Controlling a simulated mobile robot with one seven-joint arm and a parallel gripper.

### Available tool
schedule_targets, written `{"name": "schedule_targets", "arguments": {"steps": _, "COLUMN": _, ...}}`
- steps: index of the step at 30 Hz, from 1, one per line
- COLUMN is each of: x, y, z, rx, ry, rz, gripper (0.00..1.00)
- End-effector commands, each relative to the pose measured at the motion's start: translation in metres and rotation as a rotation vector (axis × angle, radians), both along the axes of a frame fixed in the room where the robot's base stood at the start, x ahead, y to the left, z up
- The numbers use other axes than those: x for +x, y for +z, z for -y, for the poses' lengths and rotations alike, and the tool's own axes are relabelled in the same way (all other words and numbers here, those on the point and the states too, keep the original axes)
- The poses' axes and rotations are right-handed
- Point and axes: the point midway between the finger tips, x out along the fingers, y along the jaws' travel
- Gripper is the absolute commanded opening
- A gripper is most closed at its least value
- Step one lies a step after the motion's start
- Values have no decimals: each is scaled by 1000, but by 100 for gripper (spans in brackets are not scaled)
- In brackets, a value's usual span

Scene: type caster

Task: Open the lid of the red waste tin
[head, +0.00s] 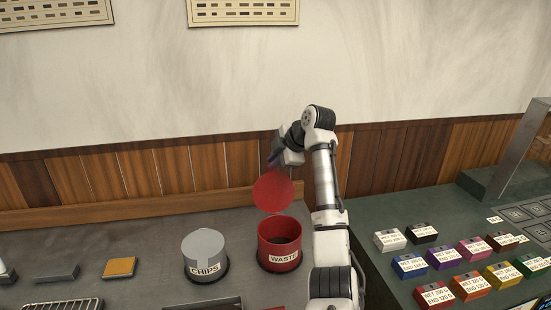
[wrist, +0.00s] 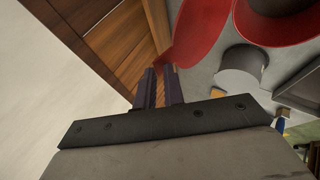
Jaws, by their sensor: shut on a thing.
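The red waste tin (head: 279,250), with a white WASTE label, stands on the grey bench with its mouth open. Its round red lid (head: 273,193) is tilted up steeply above the back of the tin. My gripper (head: 275,160) is at the lid's upper edge. In the wrist view, the fingers of my gripper (wrist: 161,72) are close together at the narrow end of the red lid (wrist: 198,38). They are shut on it, though the exact contact is hard to see. Part of the red tin (wrist: 283,30) shows at the wrist view's upper right.
A grey CHIPS tin (head: 205,255) with its lid down stands left of the waste tin. An orange-topped block (head: 120,267) lies further left. A wood-panelled wall (head: 150,172) rises close behind my gripper. Several coloured labelled boxes (head: 410,264) sit on the right-hand bench.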

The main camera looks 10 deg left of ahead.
Motion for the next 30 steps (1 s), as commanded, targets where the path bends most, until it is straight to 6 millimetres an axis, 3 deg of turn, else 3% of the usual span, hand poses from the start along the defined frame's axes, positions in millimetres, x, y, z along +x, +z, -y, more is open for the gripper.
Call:
{"name": "schedule_targets", "arguments": {"steps": 1, "x": 0, "y": -14, "z": 0, "rx": -11, "ry": 1, "rz": -25, "gripper": 0}}
{"name": "schedule_targets", "arguments": {"steps": 5, "x": -1, "y": -14, "z": -1, "rx": -11, "ry": 1, "rz": -25, "gripper": 0}}
{"name": "schedule_targets", "arguments": {"steps": 6, "x": -1, "y": -14, "z": -1, "rx": -11, "ry": 2, "rz": -25, "gripper": 15}}
{"name": "schedule_targets", "arguments": {"steps": 9, "x": 0, "y": -13, "z": -1, "rx": -9, "ry": 2, "rz": -23, "gripper": 25}}
{"name": "schedule_targets", "arguments": {"steps": 22, "x": -3, "y": 0, "z": 6, "rx": -3, "ry": -1, "rz": -8, "gripper": 25}}
{"name": "schedule_targets", "arguments": {"steps": 30, "x": -27, "y": 40, "z": 36, "rx": -4, "ry": -1, "rz": -8, "gripper": 25}}
